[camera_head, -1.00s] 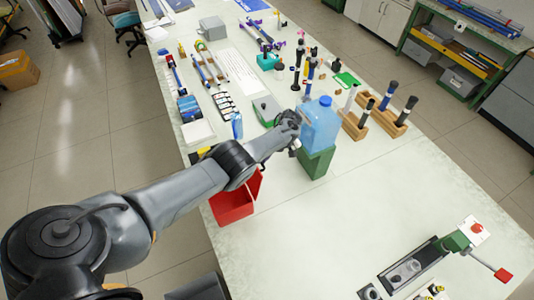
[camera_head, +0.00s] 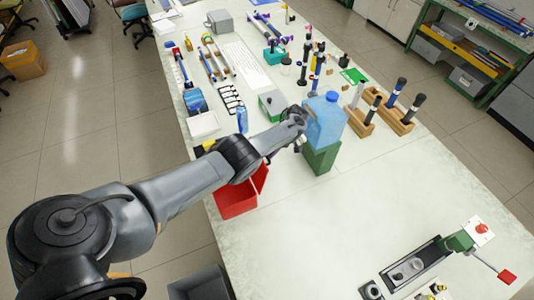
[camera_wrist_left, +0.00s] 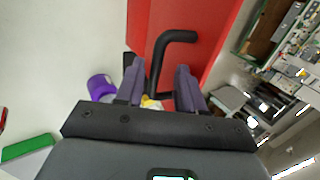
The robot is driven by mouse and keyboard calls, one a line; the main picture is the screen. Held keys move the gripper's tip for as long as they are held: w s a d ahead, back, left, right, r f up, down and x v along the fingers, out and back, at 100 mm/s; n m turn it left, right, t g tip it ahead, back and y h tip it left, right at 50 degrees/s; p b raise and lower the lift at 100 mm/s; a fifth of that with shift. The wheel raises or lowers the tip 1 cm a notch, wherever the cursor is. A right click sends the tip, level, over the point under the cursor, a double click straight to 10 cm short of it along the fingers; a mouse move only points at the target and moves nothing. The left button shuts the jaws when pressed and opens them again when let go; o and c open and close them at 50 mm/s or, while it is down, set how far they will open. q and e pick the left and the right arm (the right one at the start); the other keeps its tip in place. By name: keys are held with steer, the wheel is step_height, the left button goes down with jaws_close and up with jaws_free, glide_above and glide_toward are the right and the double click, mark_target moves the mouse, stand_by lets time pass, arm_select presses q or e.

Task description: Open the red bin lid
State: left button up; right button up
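The red bin (camera_head: 236,203) stands near the table's left edge in the head view, partly hidden under my left arm. A red panel (camera_head: 263,178) rises at its right side; how far the lid is open is hard to tell. In the left wrist view a red surface (camera_wrist_left: 222,22) carries a bent black handle (camera_wrist_left: 176,37). My left gripper (camera_wrist_left: 160,78) has its two fingers apart, with the handle's lower part between them and a visible gap on the right. In the head view my arm hides the fingers. My right gripper is not in view.
A blue water jug (camera_head: 326,120) on a green block (camera_head: 320,157) stands close to my left wrist. A green-and-grey box (camera_head: 271,104) and wooden holders (camera_head: 393,120) are behind. A purple object (camera_wrist_left: 101,88) lies near the fingers. The table's front middle is clear.

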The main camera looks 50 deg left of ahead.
arm_select(q)
steer(key=b+v, duration=0.4)
steer(key=v, duration=0.6)
steer(key=shift+w+r, duration=0.15)
steer(key=shift+r, duration=0.05)
